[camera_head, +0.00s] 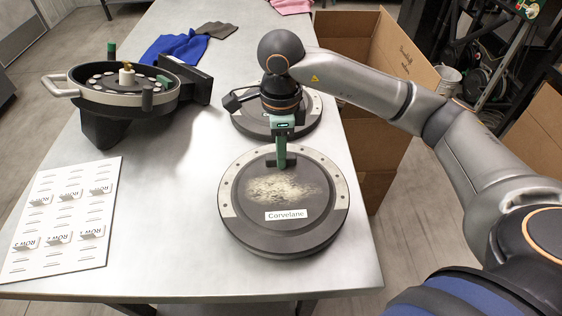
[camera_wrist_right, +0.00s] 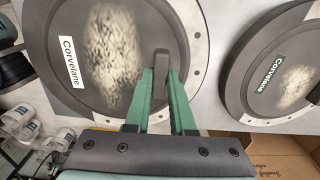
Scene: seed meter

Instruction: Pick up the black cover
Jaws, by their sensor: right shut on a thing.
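A round black cover (camera_head: 262,228), with a pale dusty patch, light grey rim segments and a "Corvelane" label, is at the front right of the table. My right gripper (camera_head: 281,162) comes down at its far side. In the right wrist view its green fingers (camera_wrist_right: 160,80) are shut on the dark upright grip of this cover (camera_wrist_right: 105,95). I cannot tell whether the cover is clear of the table. A second, similar cover (camera_head: 309,120) lies behind it, partly hidden by my gripper; it also shows in the right wrist view (camera_wrist_right: 278,65). My left gripper is out of view.
An open black seed meter housing (camera_head: 100,97) with a grey handle stands at the left. A white board (camera_head: 62,222) with row cards lies at the front left. Blue and dark cloths (camera_head: 185,47) lie behind. Cardboard boxes (camera_head: 378,150) stand beyond the right edge. The middle of the table is clear.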

